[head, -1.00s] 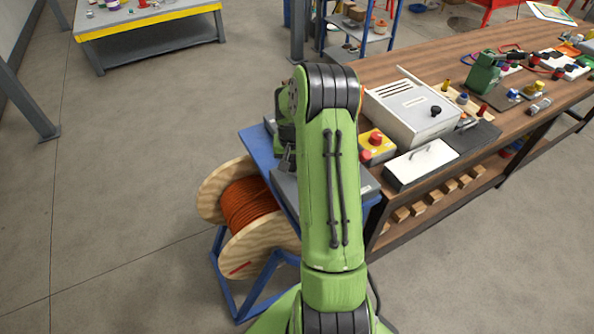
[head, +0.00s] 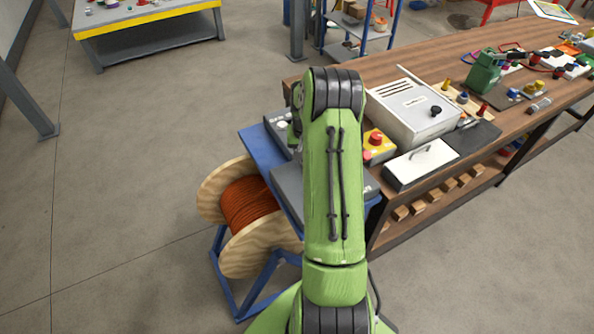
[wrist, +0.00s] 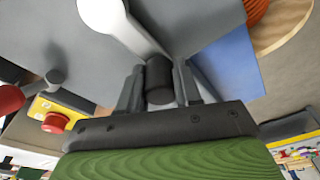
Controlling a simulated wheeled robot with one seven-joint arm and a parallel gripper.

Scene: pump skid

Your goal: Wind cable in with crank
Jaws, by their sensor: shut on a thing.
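In the wrist view my gripper (wrist: 159,88) is shut on the black crank knob (wrist: 159,75), with one finger on each side of it. The knob sits at the end of a pale metal crank arm (wrist: 118,22) over a grey housing (wrist: 205,25). In the head view the drum of orange cable (head: 247,204) has pale wooden flanges (head: 214,190) and sits in a blue frame (head: 222,280). My arm hides the crank knob and most of my gripper in the head view.
A yellow box with a red button (head: 375,139) stands close to the right of my arm. Beside it on the wooden bench (head: 385,70) are a grey-white cabinet (head: 412,104) and a white lidded box (head: 421,164). Open floor lies to the left.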

